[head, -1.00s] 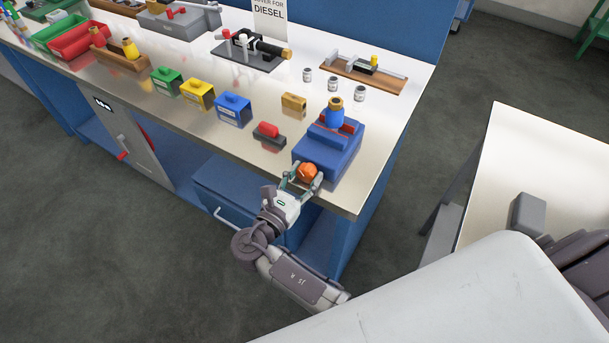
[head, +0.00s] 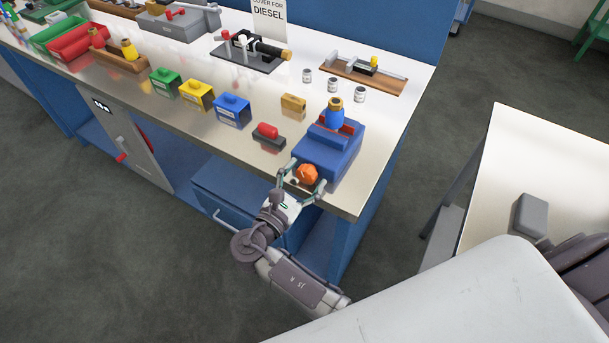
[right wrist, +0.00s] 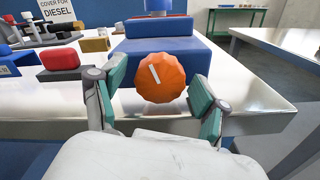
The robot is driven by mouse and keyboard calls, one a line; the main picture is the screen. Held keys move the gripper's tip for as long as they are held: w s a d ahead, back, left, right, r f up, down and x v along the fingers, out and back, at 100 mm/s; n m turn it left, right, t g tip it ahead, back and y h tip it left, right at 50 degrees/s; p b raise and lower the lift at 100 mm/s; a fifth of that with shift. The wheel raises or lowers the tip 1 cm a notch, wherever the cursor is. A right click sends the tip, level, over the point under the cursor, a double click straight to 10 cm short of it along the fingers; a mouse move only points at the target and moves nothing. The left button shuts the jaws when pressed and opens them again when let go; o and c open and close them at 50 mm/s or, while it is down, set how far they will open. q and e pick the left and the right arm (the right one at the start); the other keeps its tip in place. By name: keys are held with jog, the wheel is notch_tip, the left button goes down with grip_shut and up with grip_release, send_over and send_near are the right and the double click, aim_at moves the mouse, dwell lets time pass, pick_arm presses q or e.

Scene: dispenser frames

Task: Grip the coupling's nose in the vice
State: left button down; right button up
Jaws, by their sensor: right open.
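The blue vice (head: 325,158) sits at the bench's near right corner, with red jaw faces (head: 349,126) on top and an orange faceted knob (head: 307,174) on its front. The knob fills the middle of the right wrist view (right wrist: 163,76), with a white mark tilted to the left. The coupling (head: 335,118), blue with a brass-coloured top, stands upright at the jaws. Its lower end is hidden, so I cannot tell how tightly the jaws hold it. My right gripper (head: 303,181) is open, its fingers on both sides of the knob and apart from it. My left gripper is not in view.
A red piece on a dark base (head: 268,134) and a small brass block (head: 293,103) lie left of the vice. Blue, yellow and green boxes (head: 197,95) line the bench further left. Small jars (head: 333,84) stand behind. Another pale table (head: 520,150) stands at right.

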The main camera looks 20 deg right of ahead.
aim_at(305, 171)
jog(key=shift+r, duration=0.1)
notch_tip(305, 171, up, 10)
jog(key=shift+f, duration=0.1)
dwell(0.4)
